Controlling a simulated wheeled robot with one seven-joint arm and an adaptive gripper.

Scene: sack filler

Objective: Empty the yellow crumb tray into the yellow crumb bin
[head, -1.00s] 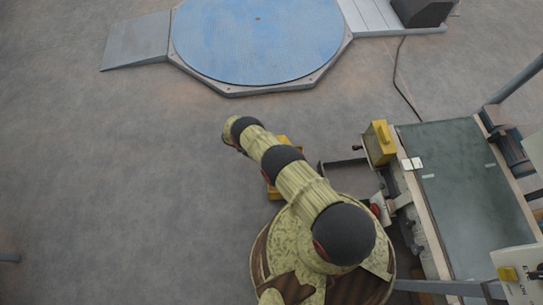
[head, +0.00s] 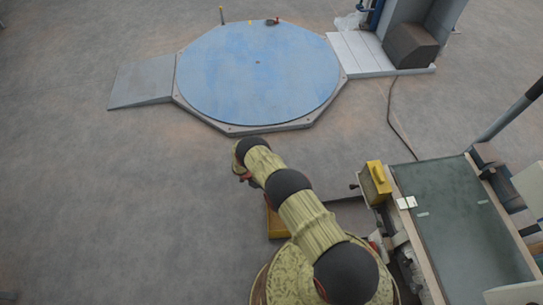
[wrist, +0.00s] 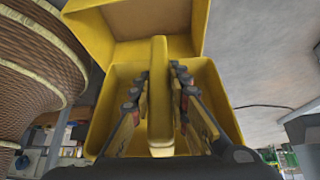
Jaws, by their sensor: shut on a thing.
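In the wrist view my gripper (wrist: 160,100) is shut on an upright yellow bar (wrist: 159,70), one finger on each side. Around and behind the bar is an open yellow box (wrist: 228,112), with a second yellow box-like part (wrist: 140,18) above it. I cannot tell for sure which part is the crumb tray and which the crumb bin. In the head view a yellow box (head: 276,222) shows under my arm, partly hidden by it. My gripper is hidden there.
A yellow box with a handle (head: 377,182) sits at the corner of the green-topped conveyor (head: 460,215) on the right. A blue turntable (head: 258,85) with a grey ramp lies ahead. A cable crosses the floor. The floor at left is clear.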

